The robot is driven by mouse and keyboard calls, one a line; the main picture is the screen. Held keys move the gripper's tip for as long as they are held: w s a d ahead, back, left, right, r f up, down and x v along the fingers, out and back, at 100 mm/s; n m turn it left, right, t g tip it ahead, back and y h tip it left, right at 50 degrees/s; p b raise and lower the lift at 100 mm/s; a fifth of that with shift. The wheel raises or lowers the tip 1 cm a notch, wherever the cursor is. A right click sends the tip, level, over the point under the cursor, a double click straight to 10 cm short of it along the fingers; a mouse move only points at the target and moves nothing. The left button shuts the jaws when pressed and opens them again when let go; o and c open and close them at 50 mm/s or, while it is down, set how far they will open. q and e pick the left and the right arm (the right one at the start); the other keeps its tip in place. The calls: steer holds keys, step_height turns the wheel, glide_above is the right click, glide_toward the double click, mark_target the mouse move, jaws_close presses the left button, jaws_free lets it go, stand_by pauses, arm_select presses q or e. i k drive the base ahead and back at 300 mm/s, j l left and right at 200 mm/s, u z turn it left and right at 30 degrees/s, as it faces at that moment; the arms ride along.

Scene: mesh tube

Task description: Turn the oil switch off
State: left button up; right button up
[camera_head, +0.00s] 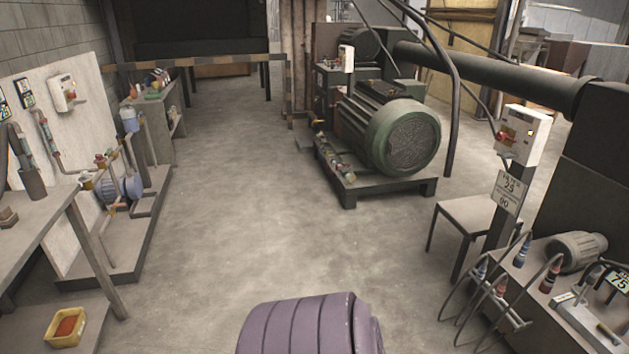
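Three pale switch boxes are in the head view, and I cannot tell which is the oil switch. One switch box (523,136) stands on a dark post at the right, with a red knob on its left side. A second switch box (62,92) is on the white panel at the left and also has a red knob. A third, smaller switch box (346,57) is on the green machine at the back; its knob is too small to read. The switch positions cannot be made out. Neither of my grippers is in view.
A large green motor (404,137) stands on a low dark base in the middle back. A workbench (45,225) is at the left, above a yellow bin (64,326). A grey stool (468,215) and a cluttered bench are at the right. The central floor (240,210) is clear.

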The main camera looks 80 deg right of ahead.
mark_target(501, 136)
steer(key=z, duration=4.25)
